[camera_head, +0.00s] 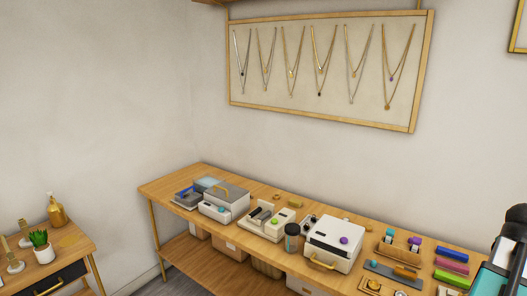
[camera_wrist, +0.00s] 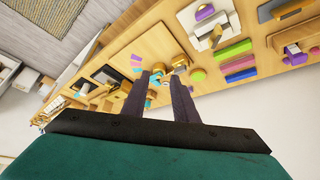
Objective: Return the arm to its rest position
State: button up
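My gripper (camera_wrist: 162,77) shows in the wrist view with its two dark fingers apart. It is open, and I see nothing clamped between the fingers. Small teal and gold items on the wooden counter (camera_wrist: 120,48) show beyond and between the fingertips. In the head view, part of my arm (camera_head: 507,262) stands at the right edge, beside the right end of the counter (camera_head: 160,188). The gripper's fingers do not show in the head view.
The counter carries a white box-like machine (camera_head: 332,243), a dark cup (camera_head: 292,238), a grey-topped machine (camera_head: 226,200) and coloured blocks (camera_head: 452,266). A framed necklace display (camera_head: 420,75) hangs above. A side table (camera_head: 75,250) with a potted plant (camera_head: 40,240) stands at left.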

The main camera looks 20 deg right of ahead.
jog(key=w+a+f+n+t+y, duration=0.1)
jog(key=w+a+f+n, duration=0.3)
jog(key=w+a+f, duration=0.7)
jog(key=w+a+f+n+t+y, duration=0.15)
jog(key=w+a+f+n, duration=0.25)
jog(key=w+a+f, duration=0.55)
jog(key=w+a+f+n+y, duration=0.1)
jog(key=w+a+f+n, duration=0.3)
jog(key=a, duration=0.7)
jog(key=w+a+f+n+g+y, duration=0.1)
jog(key=w+a+f+n, duration=0.3)
jog(key=a, duration=0.6)
jog(key=w+a+f+n+y, duration=0.1)
jog(key=w+a+f, duration=0.2)
jog(key=a+f, duration=0.55)
jog(key=s+a+f+n, duration=0.2)
jog(key=s+a, duration=0.1)
jog(key=a, duration=0.9)
jog(key=s+f+g+b, duration=0.6)
jog(key=s+f+b, duration=0.4)
jog(key=s+f, duration=1.6)
jog(key=shift+d+f+g, duration=0.35)
jog(key=shift+d+f, duration=0.1)
jog(key=shift+f, duration=0.45)
